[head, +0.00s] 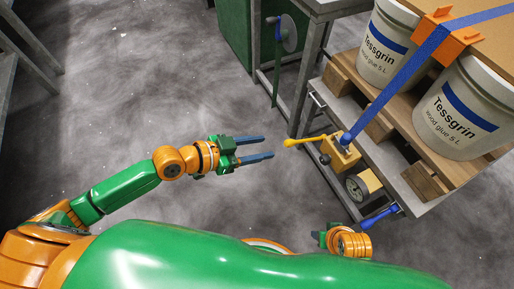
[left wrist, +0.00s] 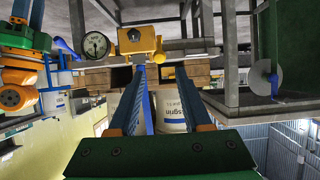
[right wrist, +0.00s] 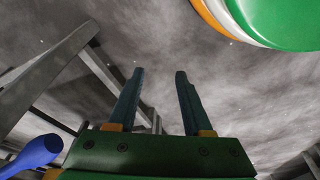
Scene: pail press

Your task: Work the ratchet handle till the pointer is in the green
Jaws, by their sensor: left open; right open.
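The yellow ratchet (head: 342,156) sits on the side of the grey stand, on a blue strap (head: 388,95). Its yellow handle (head: 302,141) sticks out left toward my left gripper. The round white-faced gauge (head: 357,187) is just below the ratchet; its pointer is too small to read. The left wrist view shows the gauge (left wrist: 96,44) and ratchet (left wrist: 140,39) ahead, upside down. My left gripper (head: 269,147) is open and empty, its fingertips a short gap left of the handle's knob. My right gripper (right wrist: 159,72) is open and empty, low near the stand's front.
White glue pails (head: 462,112) stand on a wooden pallet (head: 385,125) under a board with orange strap corners (head: 440,30). A blue-handled bar (head: 381,216) projects below the gauge, close to my right gripper. A grey metal frame (head: 308,75) stands behind.

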